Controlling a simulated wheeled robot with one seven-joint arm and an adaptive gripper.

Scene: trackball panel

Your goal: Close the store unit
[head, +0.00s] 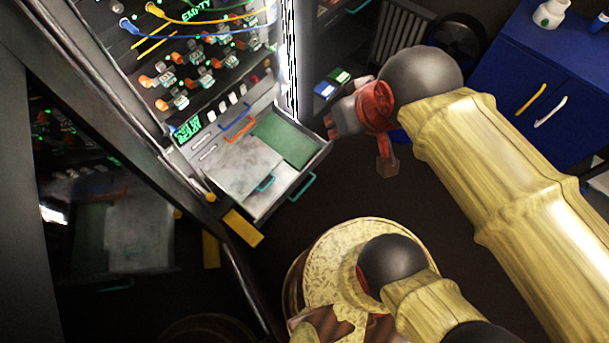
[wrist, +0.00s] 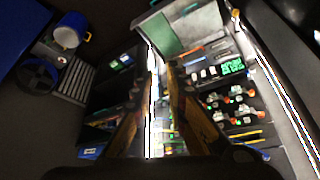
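The store unit is most likely the drawer (head: 300,172) at the foot of the rack, though I see no label naming it. It stands pulled out, with a green board and a grey plate inside and teal handles on its front. In the wrist view the drawer (wrist: 150,32) is at the top. My gripper (head: 334,122) is to the right of the drawer, apart from it in the head view. In the wrist view my gripper (wrist: 161,68) shows two brown fingers with a narrow gap between them and nothing held.
The rack (head: 205,75) carries several orange-and-white connectors, cables and a green display. A dark panel (head: 60,150) stands at left. A blue cabinet (head: 545,75) is at upper right. A round patterned stool-like object (head: 330,255) is below. Dark floor lies right of the drawer.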

